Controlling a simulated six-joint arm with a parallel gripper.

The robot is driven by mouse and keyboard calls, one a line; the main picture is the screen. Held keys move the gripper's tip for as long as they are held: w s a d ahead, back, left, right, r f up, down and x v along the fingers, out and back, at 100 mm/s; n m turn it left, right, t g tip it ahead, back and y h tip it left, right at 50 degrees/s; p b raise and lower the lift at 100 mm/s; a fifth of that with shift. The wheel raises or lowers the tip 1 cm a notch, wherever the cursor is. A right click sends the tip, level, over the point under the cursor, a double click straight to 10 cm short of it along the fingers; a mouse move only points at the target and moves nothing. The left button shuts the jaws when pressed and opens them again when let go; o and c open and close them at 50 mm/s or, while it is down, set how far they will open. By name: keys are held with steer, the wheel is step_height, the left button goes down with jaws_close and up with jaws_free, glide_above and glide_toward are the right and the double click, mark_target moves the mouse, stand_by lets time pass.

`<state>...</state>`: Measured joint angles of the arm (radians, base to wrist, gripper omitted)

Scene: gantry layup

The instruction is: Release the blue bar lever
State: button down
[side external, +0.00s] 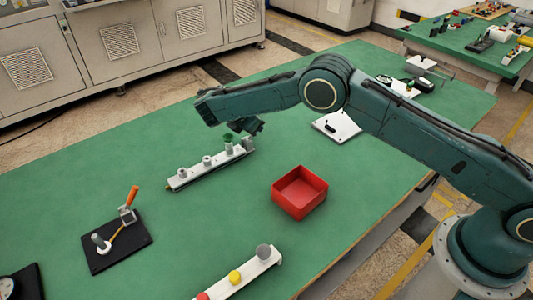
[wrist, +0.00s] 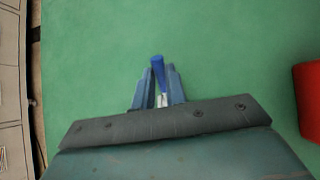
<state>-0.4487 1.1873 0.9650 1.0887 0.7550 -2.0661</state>
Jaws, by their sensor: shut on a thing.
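The blue bar lever (wrist: 157,68) shows in the wrist view as a short blue rod with a rounded end. It sticks out between the two fingers of my gripper (wrist: 159,88), which are shut on it. A small pale piece (wrist: 162,101) shows between the fingers, nearer the wrist. In the side view my gripper (side external: 248,126) points down near the far right end of a white rail (side external: 215,166) with several pegs. The lever cannot be made out in the side view, and how it is mounted is hidden.
An open red box (side external: 299,192) stands right of the rail and also shows at the right edge of the wrist view (wrist: 308,95). A black plate (side external: 118,243) with an orange-handled lever lies front left. A second rail with coloured knobs (side external: 245,273) lies in front. Green table between is clear.

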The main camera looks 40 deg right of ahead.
steer(key=shift+a+r+h, duration=0.1)
steer(key=shift+a+h, duration=0.1)
steer(key=shift+h, duration=0.2)
stand_by(0.3)
steer(key=c, duration=1.4)
jaws_free()
steer(key=shift+c, duration=0.2)
steer(key=shift+d+y, duration=0.25)
steer(key=shift+y, duration=0.05)
